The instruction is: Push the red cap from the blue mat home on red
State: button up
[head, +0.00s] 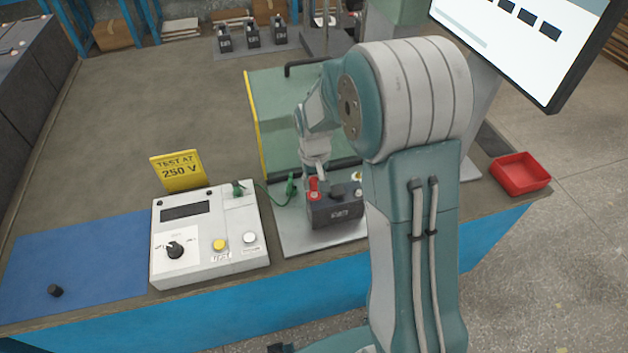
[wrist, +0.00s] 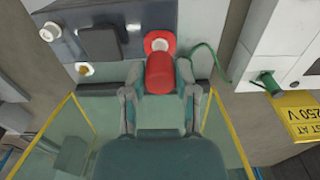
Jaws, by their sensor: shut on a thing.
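The red cap (wrist: 160,73) is between the fingers of my gripper (wrist: 160,90) in the wrist view, and the fingers are shut on it. The dark battery block (head: 337,212) stands on a light plate, and it also shows in the wrist view (wrist: 72,28). Its red-ringed terminal (wrist: 159,41) has a pale centre that is still visible just beyond the cap's end. Whether cap and terminal touch is hard to tell. In the head view my gripper (head: 315,170) is over the battery's left end. The blue mat (head: 85,258) holds a small black cap (head: 55,290).
A white tester (head: 208,237) with a yellow sign (head: 178,170) stands left of the battery, with a green lead (head: 290,185) beside it. A yellow-edged green panel (head: 275,110) stands behind. A red tray (head: 521,174) sits at right. Several batteries (head: 253,35) line the back.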

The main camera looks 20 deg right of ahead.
jog(key=shift+f, duration=1.5)
dwell(1.7)
jog(key=o, duration=0.8)
jog(key=shift+o, duration=0.2)
jog(key=o, duration=0.3)
jog(key=shift+r, duration=0.15)
jog(key=shift+r, duration=3.4)
